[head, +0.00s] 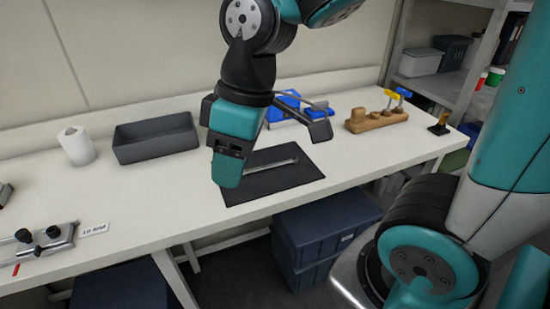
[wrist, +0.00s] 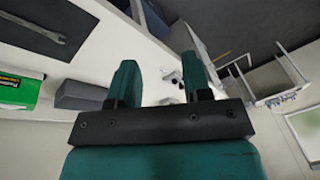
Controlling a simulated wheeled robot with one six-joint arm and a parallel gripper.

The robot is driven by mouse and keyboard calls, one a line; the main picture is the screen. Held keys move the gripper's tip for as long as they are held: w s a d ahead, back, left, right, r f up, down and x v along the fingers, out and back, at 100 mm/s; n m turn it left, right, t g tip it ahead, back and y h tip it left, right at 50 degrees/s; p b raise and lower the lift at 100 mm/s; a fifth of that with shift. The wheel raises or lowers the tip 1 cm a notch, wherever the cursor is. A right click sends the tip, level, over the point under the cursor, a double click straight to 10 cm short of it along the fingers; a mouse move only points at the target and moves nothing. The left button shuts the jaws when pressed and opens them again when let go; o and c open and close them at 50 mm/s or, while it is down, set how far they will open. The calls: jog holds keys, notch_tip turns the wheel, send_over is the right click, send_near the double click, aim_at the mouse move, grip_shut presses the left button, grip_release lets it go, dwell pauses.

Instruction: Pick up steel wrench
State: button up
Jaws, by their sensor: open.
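The steel wrench (head: 272,165) lies flat on a dark mat (head: 255,189) on the white bench. In the wrist view the wrench (wrist: 34,28) shows at the upper left, its open jaw end in sight, off to the side of my fingers. My gripper (head: 228,176) is above the bench, to the left of the wrench in the head view, and apart from it. In the wrist view my gripper (wrist: 160,78) has its two teal fingers spread with nothing between them.
A dark grey tray (head: 156,148) and a white paper roll (head: 76,146) stand to the left. Behind the mat are blue items (head: 284,106). A wooden holder with tools (head: 376,120) stands to the right.

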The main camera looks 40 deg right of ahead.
jog(key=w+d+n+h, duration=0.2)
jog(key=w+d, duration=0.5)
jog(key=w, duration=0.3)
jog(key=n+h+p, duration=0.1)
jog(key=n+p, duration=0.1)
jog(key=n, duration=0.1)
send_over(266, 167)
notch_tip(266, 167, down, 2)
jog(key=shift+n, duration=0.3)
jog(key=f, duration=0.7)
jog(key=f+p, duration=0.1)
jog(key=f, duration=0.3)
jog(key=shift+w+f, duration=0.1)
jog(key=shift+w, duration=0.15)
jog(key=shift+s+f+p, duration=0.15)
jog(key=shift+f+p, duration=0.5)
jog(key=shift+f, duration=2.45)
jog(key=shift+f, duration=0.2)
grip_shut()
